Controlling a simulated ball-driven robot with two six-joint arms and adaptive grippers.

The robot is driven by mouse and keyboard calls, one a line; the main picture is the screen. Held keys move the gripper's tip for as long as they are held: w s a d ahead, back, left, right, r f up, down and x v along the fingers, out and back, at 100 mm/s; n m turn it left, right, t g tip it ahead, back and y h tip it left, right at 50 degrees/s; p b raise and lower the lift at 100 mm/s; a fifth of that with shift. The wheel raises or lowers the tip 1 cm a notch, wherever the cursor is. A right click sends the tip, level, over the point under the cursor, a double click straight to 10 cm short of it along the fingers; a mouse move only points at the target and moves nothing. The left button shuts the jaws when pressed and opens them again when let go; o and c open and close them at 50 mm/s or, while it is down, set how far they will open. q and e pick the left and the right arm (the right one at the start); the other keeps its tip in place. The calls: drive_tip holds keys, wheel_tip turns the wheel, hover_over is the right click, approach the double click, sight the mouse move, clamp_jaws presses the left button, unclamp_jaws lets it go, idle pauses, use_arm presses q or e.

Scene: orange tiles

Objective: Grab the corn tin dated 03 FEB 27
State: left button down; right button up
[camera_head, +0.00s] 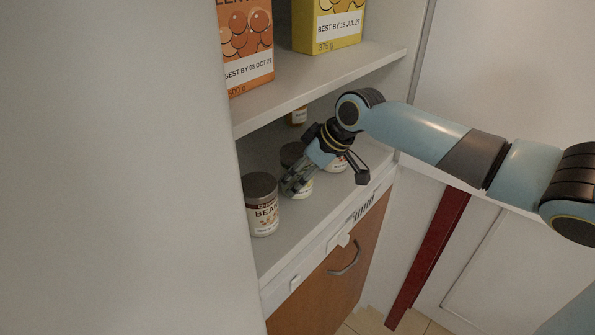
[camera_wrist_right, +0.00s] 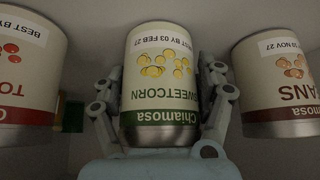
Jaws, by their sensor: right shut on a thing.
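The corn tin (camera_wrist_right: 160,95) fills the middle of the right wrist view, upside down there. It has a white label with a green band, "SWEETCORN", and the date "BEST BY 03 FEB 27". My right gripper (camera_wrist_right: 163,88) is shut on it, one finger on each side. In the head view my right gripper (camera_head: 296,183) reaches onto the lower shelf and covers much of the corn tin (camera_head: 292,151), whose dark lid shows. My left gripper is not in view.
A beans tin (camera_head: 262,207) stands to the left on the lower shelf (camera_head: 300,229). A tomato tin (camera_wrist_right: 25,68) stands on the corn tin's other side. A small jar (camera_head: 298,116) is farther back. Orange (camera_head: 246,45) and yellow (camera_head: 330,22) boxes stand on the shelf above.

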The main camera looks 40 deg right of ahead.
drive_tip(key=shift+c, duration=1.3)
drive_tip(key=shift+r, duration=0.1)
